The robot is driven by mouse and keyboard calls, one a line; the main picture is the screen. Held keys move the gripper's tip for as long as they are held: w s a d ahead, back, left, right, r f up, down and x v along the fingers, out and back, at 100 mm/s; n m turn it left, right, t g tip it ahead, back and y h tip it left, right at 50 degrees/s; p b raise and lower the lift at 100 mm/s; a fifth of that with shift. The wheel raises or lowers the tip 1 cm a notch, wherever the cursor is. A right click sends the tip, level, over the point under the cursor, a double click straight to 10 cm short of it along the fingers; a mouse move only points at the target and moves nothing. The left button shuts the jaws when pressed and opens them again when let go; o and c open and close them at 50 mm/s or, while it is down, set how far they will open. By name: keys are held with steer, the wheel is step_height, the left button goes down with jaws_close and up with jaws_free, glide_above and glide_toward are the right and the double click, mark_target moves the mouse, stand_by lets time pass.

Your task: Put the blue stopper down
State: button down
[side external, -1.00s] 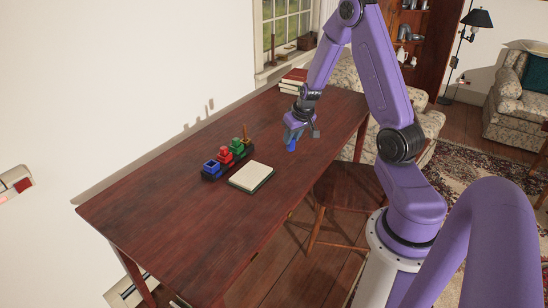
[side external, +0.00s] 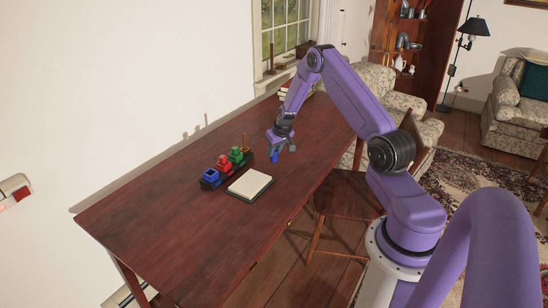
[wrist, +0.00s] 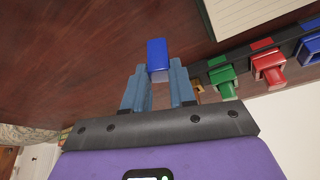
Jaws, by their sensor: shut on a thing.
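The blue stopper (wrist: 158,58) is between the fingertips of my gripper (wrist: 160,85) in the wrist view, and the fingers are shut on it. In the side view the blue stopper (side external: 273,157) hangs below my gripper (side external: 279,146), over the dark wooden table (side external: 180,240). Whether its lower end touches the table I cannot tell. It is to the right of a dark rack (side external: 211,184) and apart from it.
The rack carries blue (side external: 210,175), red (side external: 224,162) and green (side external: 237,155) pieces. A cream pad (side external: 250,184) lies in front of the rack. Books (side external: 287,91) are at the table's far end. A chair (side external: 340,200) stands at the near edge. The table's left part is clear.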

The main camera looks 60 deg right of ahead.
mark_target(274, 156)
steer(key=shift+w+d+f, duration=0.1)
steer(key=shift+w+f, duration=0.05)
steer(key=shift+f, duration=0.2)
steer(key=shift+w+f, duration=0.1)
steer(key=shift+f, duration=1.4)
steer(key=shift+f, duration=0.15)
steer(key=c, duration=0.9)
jaws_free()
